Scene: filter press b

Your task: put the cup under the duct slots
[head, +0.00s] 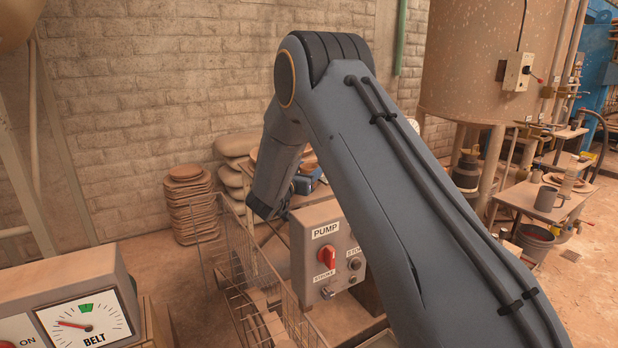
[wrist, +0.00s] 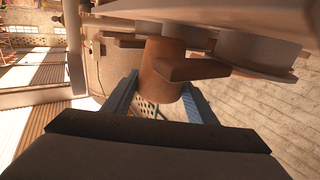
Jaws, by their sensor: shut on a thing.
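In the wrist view, my gripper (wrist: 160,92) has its two blue fingers on either side of a brown, cylindrical cup (wrist: 160,70). It is shut on this cup. A flat, block-like part, perhaps its handle, shows at the cup's right side. Round grey and brown shapes crowd the top of that view, close to the cup. In the head view my arm hides most of the gripper and the cup. A grey mug (head: 548,198) stands on a bench at the right, far from my gripper. I cannot make out the duct slots in either view.
A grey PUMP control box (head: 328,262) with a red knob stands below my arm. A wire basket (head: 240,285) is left of it. Stacked round plates (head: 190,205) and sacks are by the brick wall. A BELT gauge panel (head: 85,325) fills the lower left.

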